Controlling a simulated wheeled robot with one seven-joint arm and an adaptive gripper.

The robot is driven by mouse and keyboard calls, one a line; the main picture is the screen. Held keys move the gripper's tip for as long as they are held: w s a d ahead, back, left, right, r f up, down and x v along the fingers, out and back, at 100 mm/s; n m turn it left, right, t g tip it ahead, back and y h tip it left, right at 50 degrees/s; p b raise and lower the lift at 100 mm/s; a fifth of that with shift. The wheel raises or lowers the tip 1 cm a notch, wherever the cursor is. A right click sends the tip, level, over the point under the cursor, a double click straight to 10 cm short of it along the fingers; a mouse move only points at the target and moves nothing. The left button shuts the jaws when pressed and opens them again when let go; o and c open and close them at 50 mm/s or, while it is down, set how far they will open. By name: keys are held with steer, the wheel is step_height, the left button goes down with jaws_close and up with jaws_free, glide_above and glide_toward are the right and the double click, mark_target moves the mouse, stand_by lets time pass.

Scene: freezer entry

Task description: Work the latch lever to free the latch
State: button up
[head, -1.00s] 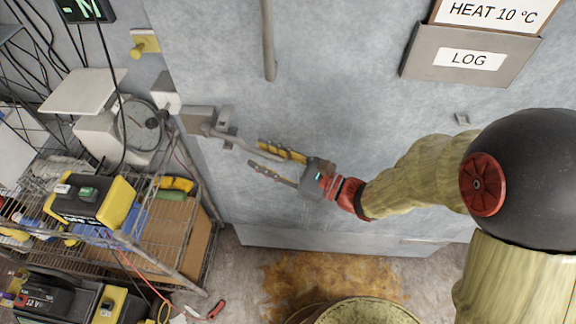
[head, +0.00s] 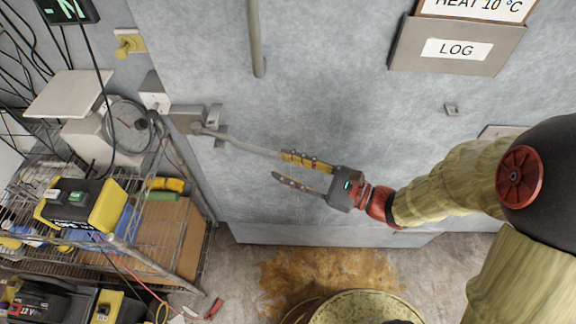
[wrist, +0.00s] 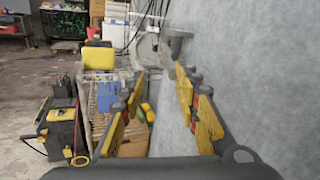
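The latch lever (head: 245,145) is a grey rod. In the head view it slopes down to the right across the pale door from the latch (head: 195,120) at the door's left edge. My gripper (head: 279,166) is open, its fingers pointing left toward the latch. The upper yellow finger is by the lever's free end; I cannot tell whether they touch. The lower finger is apart, below the lever. In the wrist view my open fingers (wrist: 158,92) frame an empty gap, with grey latch hardware (wrist: 178,42) beyond, blurred against the door.
The door (head: 330,110) carries a vertical bar (head: 257,40) and a LOG holder (head: 456,48). A wire rack (head: 140,240) with a yellow-black device (head: 80,203) stands left. A round dial (head: 130,125) is near the latch. A round container (head: 365,305) is below. The door face around my gripper is clear.

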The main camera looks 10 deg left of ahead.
steer(key=p+v, duration=0.1)
steer(key=v, duration=0.8)
steer(key=shift+w, duration=0.4)
stand_by(0.4)
steer(key=shift+r+p, duration=0.15)
steer(key=shift+p, duration=0.2)
stand_by(0.4)
